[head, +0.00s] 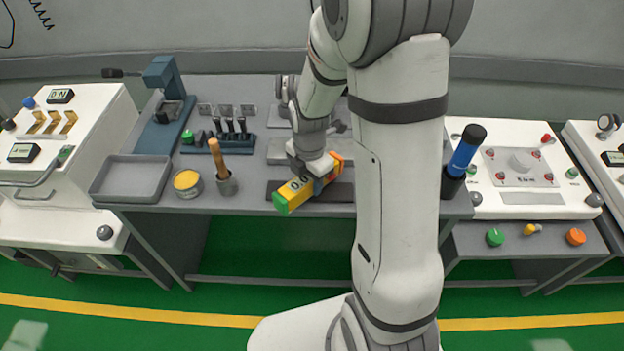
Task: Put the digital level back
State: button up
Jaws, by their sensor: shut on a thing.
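The digital level (294,192) is a yellow bar with a green end, an orange far end and a small dark display. It is held at a slant above the front part of the grey bench, its green end toward the front left. My gripper (318,178) is shut on the level from above, near its middle. A dark flat rectangular place (340,192) on the bench lies under and to the right of the level. The level hides part of it. I cannot tell whether the level touches the bench. My arm hides part of the bench to the right.
A blue cylinder (463,155) stands upright at right. White consoles flank the bench.

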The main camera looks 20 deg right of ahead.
jog(key=shift+f, duration=0.1)
jog(key=shift+f, duration=0.15)
jog(key=o, duration=1.1)
jog(key=shift+s, duration=0.1)
jog(key=shift+o, duration=0.2)
notch_tip(320, 180, up, 12)
jog(key=shift+r+p, duration=0.15)
jog(key=shift+p, duration=0.5)
jog(key=s+r+m+t, duration=0.1)
jog(key=s+r+m, duration=0.2)
jog(key=s+m, duration=0.4)
jog(key=s+r+m+t, duration=0.1)
jog(key=s+r+m, duration=0.2)
jog(key=m, duration=1.3)
jog(key=s, duration=0.3)
jog(key=shift+s+d+r, duration=0.25)
jog(key=shift+s+r, duration=0.1)
